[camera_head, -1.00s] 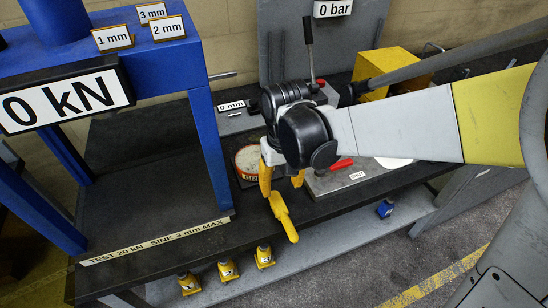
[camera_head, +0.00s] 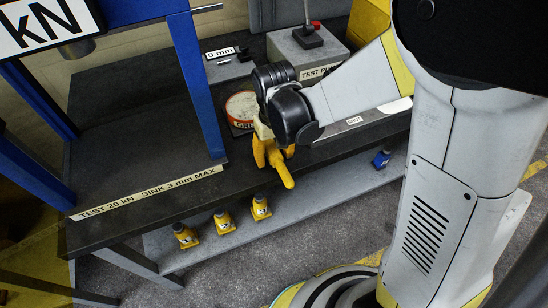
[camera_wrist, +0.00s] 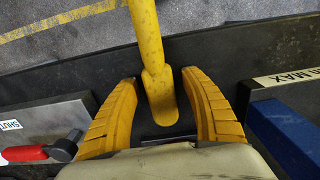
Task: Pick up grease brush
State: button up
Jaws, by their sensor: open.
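A yellow long-handled piece, apparently the grease brush (camera_wrist: 150,50), lies between my fingers in the wrist view. Its wider flat end is near the palm and its handle runs out over the bench edge. It also shows in the head view (camera_head: 284,172), poking out below my gripper. My gripper (camera_head: 272,152) points down at the bench's front edge. Its yellow fingers (camera_wrist: 158,88) are open, one on each side of the piece, with gaps on both sides. The bristles cannot be made out.
A round grease tin (camera_head: 240,108) stands just behind my gripper on the dark bench (camera_head: 150,150). The blue press frame (camera_head: 197,95) rises at left. A red lever (camera_wrist: 30,153) lies beside my fingers.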

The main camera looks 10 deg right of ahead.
grip_shut()
jog(key=shift+r, duration=0.1)
